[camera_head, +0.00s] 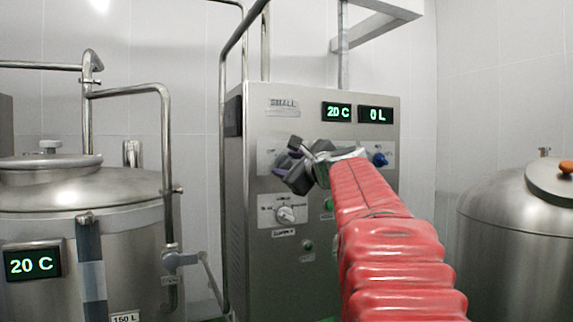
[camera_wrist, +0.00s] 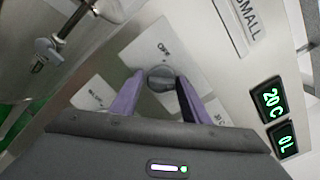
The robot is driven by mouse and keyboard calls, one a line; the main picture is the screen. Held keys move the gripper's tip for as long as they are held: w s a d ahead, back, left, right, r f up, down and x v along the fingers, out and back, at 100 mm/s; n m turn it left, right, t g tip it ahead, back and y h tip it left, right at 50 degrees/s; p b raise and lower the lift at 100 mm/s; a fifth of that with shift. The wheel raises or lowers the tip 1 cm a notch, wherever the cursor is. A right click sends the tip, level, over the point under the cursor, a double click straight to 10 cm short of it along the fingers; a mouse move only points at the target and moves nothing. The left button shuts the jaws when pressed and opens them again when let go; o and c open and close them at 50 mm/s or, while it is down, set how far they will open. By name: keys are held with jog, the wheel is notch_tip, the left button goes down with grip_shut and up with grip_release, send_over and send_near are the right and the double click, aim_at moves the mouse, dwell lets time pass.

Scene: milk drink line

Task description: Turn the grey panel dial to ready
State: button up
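The grey dial (camera_wrist: 160,78) sits on a pale plate (camera_wrist: 170,50) on the steel panel, in the upper middle of the wrist view. Small labels surround it, too blurred to read surely. My gripper (camera_wrist: 161,82) has its two purple fingers on either side of the dial, with narrow gaps seeming to show, so it looks open around it. In the head view my gripper (camera_head: 290,168) is at the cabinet (camera_head: 350,260) front's upper left and hides the dial there.
A second dial (camera_head: 285,213) on a white plate sits just below my gripper. A blue knob (camera_head: 379,160) is to the right. Displays read 20 C (camera_head: 337,111) and 0 L (camera_head: 376,114). Steel tanks stand left (camera_head: 80,190) and right (camera_head: 520,225). Pipes (camera_head: 222,180) run along the cabinet's left side.

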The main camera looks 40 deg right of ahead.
jog(key=shift+o, duration=1.3)
jog(key=shift+s+a+r, duration=0.1)
jog(key=shift+s+a, duration=0.05)
jog(key=shift+s, duration=0.3)
jog(key=v, duration=1.2)
jog(key=shift+s, duration=0.4)
jog(key=shift+a, duration=0.15)
